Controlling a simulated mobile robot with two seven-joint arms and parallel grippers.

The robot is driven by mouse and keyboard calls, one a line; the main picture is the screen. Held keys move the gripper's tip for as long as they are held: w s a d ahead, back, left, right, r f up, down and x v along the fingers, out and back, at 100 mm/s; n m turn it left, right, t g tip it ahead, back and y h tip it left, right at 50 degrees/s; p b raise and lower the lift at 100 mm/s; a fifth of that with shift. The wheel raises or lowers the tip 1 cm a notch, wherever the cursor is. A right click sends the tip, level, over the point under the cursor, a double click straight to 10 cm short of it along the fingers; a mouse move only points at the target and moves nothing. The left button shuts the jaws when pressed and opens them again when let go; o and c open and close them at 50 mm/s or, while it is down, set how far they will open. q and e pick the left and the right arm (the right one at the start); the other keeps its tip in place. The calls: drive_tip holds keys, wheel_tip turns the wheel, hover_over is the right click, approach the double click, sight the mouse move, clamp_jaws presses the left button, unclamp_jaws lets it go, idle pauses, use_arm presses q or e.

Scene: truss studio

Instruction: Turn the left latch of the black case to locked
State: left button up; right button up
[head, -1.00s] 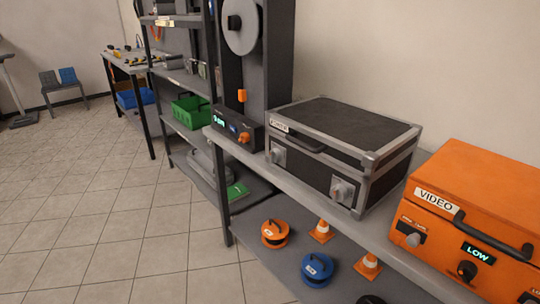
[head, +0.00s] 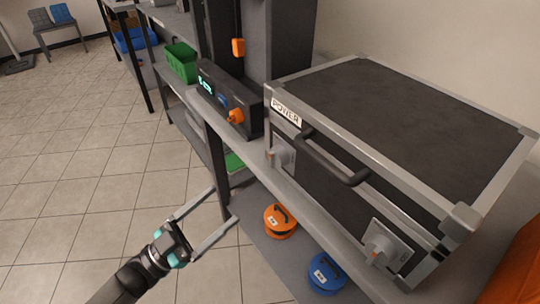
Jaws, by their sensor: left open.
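The black case (head: 400,105) with silver edges and a POWER label stands on the shelf top at the right, its lid shut. Its left latch (head: 281,156) is a grey knob on the front face, left of the black handle (head: 330,160). Its right latch (head: 382,248) is a similar grey knob with a small orange mark. I cannot tell either latch's setting for sure. My left gripper (head: 208,212) is open and empty, below and left of the left latch, apart from the case, over the floor in front of the shelf. My right gripper is out of view.
A dark control box with an orange knob (head: 236,117) stands left of the case. An orange case (head: 516,272) is at the right edge. Orange (head: 280,220) and blue (head: 325,272) reels lie on the lower shelf.

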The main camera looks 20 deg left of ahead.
sight(270, 164)
use_arm(q)
drive_tip(key=b+x, duration=0.1)
drive_tip(key=x, duration=1.3)
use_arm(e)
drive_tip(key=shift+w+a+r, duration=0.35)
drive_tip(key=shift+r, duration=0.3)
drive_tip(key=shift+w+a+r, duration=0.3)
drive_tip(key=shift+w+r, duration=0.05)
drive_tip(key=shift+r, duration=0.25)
use_arm(q)
drive_tip(key=shift+c, duration=0.4)
clamp_jaws()
